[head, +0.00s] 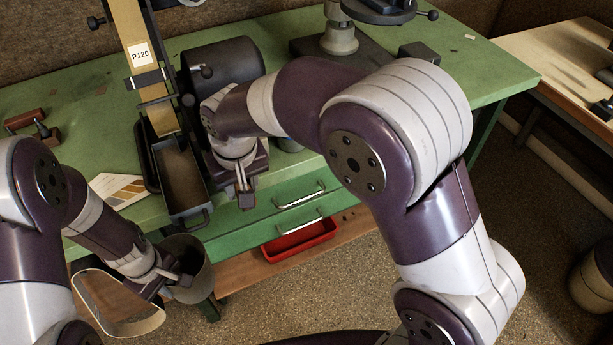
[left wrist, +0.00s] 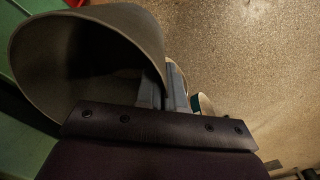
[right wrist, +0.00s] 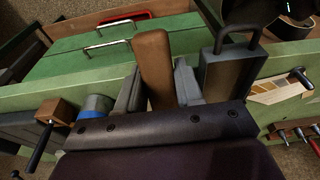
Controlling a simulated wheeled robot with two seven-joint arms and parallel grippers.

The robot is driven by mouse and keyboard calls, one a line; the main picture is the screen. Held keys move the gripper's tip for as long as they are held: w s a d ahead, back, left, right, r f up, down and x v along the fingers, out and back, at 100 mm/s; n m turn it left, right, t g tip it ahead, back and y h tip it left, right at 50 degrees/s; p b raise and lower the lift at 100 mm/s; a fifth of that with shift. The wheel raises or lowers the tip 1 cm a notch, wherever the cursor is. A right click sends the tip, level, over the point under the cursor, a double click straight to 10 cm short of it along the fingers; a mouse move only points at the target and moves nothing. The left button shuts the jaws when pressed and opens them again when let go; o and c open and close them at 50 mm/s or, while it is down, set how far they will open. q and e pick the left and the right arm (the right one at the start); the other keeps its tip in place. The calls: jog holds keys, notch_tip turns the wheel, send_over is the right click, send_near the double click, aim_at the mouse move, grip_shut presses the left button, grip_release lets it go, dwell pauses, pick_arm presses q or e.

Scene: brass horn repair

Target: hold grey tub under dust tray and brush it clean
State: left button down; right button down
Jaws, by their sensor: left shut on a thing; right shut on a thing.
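The grey tub (head: 197,284) hangs below the bench's front edge, just under the handle end of the dust tray (head: 181,178). My left gripper (head: 176,277) is shut on the tub's rim; the tub's open mouth fills the left of the left wrist view (left wrist: 100,22). The dark, long dust tray sits under the belt sander with its handle toward me. My right gripper (head: 244,192) is right of the tray, shut on a brown wooden piece, seemingly the brush (right wrist: 154,62). Its bristles are hidden. The tray's handle end shows beside it in the right wrist view (right wrist: 232,72).
The belt sander (head: 140,60) with its P120 belt stands over the tray. A card with coloured stripes (head: 122,188) lies left of the tray. Drawers (head: 290,205) with handles and a red bin (head: 299,242) are at the bench front.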

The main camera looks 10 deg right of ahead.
jog(key=s+a+r, duration=0.3)
jog(key=s+a, duration=0.2)
jog(key=a, duration=0.5)
jog(key=shift+t, duration=0.4)
jog(key=w, duration=0.3)
jog(key=w+a+f, duration=0.1)
jog(key=w, duration=0.2)
jog(key=w+a+f, duration=0.1)
jog(key=w, duration=0.2)
jog(key=shift+w+f, duration=0.2)
jog(key=shift+w, duration=0.15)
jog(key=shift+f, duration=1.7)
jog(key=shift+f, duration=0.3)
jog(key=shift+d, duration=0.1)
jog(key=shift+w+d, duration=0.45)
jog(key=shift+d, duration=0.3)
jog(key=shift+a, duration=0.1)
